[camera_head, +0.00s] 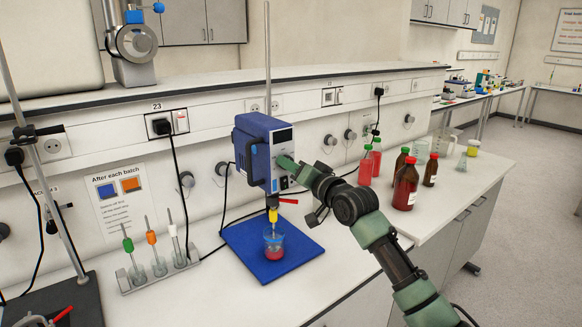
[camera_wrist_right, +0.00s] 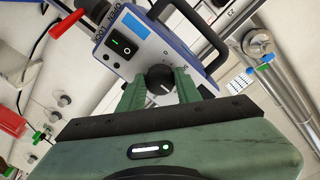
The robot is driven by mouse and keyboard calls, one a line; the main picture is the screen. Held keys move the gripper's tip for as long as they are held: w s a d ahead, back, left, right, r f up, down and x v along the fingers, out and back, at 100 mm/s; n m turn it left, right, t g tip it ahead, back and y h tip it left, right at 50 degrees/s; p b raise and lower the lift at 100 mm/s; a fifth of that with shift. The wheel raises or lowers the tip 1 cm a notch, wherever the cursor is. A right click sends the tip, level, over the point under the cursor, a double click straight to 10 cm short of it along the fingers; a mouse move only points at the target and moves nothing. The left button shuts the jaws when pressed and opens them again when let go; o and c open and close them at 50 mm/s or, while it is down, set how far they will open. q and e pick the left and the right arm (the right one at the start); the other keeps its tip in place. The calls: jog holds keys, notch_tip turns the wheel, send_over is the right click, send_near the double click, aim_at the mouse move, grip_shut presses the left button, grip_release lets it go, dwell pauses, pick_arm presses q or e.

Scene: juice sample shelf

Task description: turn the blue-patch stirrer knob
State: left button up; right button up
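The stirrer (camera_head: 254,150) is a blue box with a light front panel, clamped on an upright rod. In the right wrist view its panel shows a blue patch (camera_wrist_right: 130,20), a switch (camera_wrist_right: 121,46) and a round black knob (camera_wrist_right: 159,78) with a white mark. My right gripper (camera_head: 285,168) is at the panel's lower part and hides the knob in the head view. In the right wrist view the two green fingers of this gripper (camera_wrist_right: 160,86) stand on either side of the knob, very close. Whether they press on it is unclear. My left gripper is out of view.
Below the stirrer, a beaker (camera_head: 274,245) with red liquid stands on a blue base plate (camera_head: 300,252). A rack (camera_head: 160,275) with several stirring tools is to the left. Brown bottles (camera_head: 405,186) and red-filled bottles (camera_head: 366,166) stand right of my arm. A wall sign (camera_head: 121,200) shows blue and orange squares.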

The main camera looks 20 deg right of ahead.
grip_shut()
jog(key=shift+n, duration=0.3)
jog(key=shift+d+n+y+p, duration=0.15)
jog(key=shift+n+y+p, duration=0.25)
jog(key=shift+n, duration=4)
jog(key=shift+d+n+y+p, duration=0.15)
jog(key=shift+n+p, duration=0.4)
jog(key=shift+n, duration=3.85)
jog(key=shift+a, duration=0.1)
jog(key=o, duration=1)
grip_release()
